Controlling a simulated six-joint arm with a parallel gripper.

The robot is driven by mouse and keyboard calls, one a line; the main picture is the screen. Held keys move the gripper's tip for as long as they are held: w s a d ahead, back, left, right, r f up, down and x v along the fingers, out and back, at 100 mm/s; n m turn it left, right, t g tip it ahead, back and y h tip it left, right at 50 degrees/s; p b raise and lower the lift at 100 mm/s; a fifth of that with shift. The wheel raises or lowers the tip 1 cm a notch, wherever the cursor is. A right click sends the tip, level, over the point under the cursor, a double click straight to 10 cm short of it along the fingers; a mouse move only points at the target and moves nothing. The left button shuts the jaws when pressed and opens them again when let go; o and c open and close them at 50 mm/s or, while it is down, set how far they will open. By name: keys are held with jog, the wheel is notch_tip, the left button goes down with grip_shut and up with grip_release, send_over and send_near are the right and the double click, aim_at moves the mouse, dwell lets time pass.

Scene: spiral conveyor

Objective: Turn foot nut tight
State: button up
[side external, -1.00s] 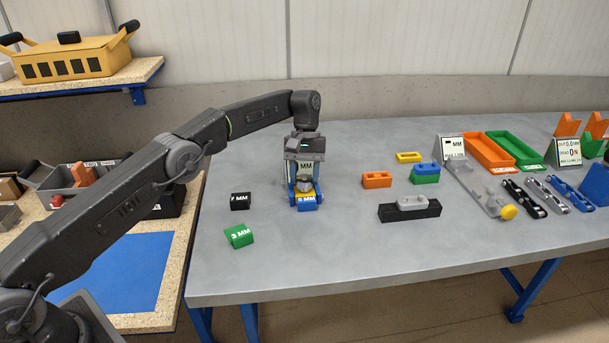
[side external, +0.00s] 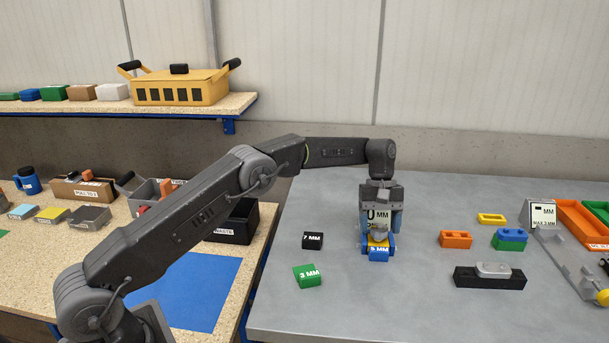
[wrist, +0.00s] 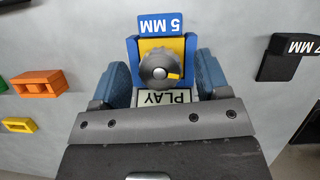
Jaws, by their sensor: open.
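The foot nut is a round grey knurled knob (wrist: 160,69) with a yellow mark on its top. It sits on a yellow and blue foot (wrist: 133,50) with a blue block marked 5 MM (wrist: 161,24) at its edge. In the side view the grey nut (side external: 380,235) shows above the 5 MM block (side external: 379,254). My gripper (wrist: 163,72) is open, with one blue finger on each side of the nut. A gap shows between each finger and the nut. In the side view my gripper (side external: 381,222) points down over the foot. A white PLAY plate (wrist: 165,97) is partly hidden by my gripper.
A black 7 MM block (side external: 313,240) and a green 3 MM block (side external: 308,276) lie to the left. Orange (side external: 456,239), yellow (side external: 491,218) and black (side external: 489,277) parts lie to the right. Bare grey table surrounds the foot.

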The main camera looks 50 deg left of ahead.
jog(key=n+t, duration=0.1)
jog(key=n, duration=0.1)
jog(key=n+h, duration=0.1)
jog(key=n, duration=0.2)
jog(key=shift+s+t, duration=0.15)
jog(key=shift+t, duration=0.25)
jog(key=n+t, duration=0.2)
jog(key=n, duration=0.3)
jog(key=shift+r+n, duration=0.15)
jog(key=shift+n, duration=0.15)
jog(key=s+v, duration=0.1)
jog(key=v, duration=1.3)
jog(key=s+d+r+m+t+y, duration=0.1)
jog(key=s+r+m, duration=0.2)
jog(key=s, duration=0.7)
jog(key=s+d+r+m+t+y, duration=0.2)
jog(key=s+m, duration=0.4)
jog(key=s, duration=0.4)
jog(key=shift+d+r+m, duration=0.15)
jog(key=shift+r+m, duration=0.15)
jog(key=shift+r, duration=0.6)
jog(key=shift+w, duration=0.15)
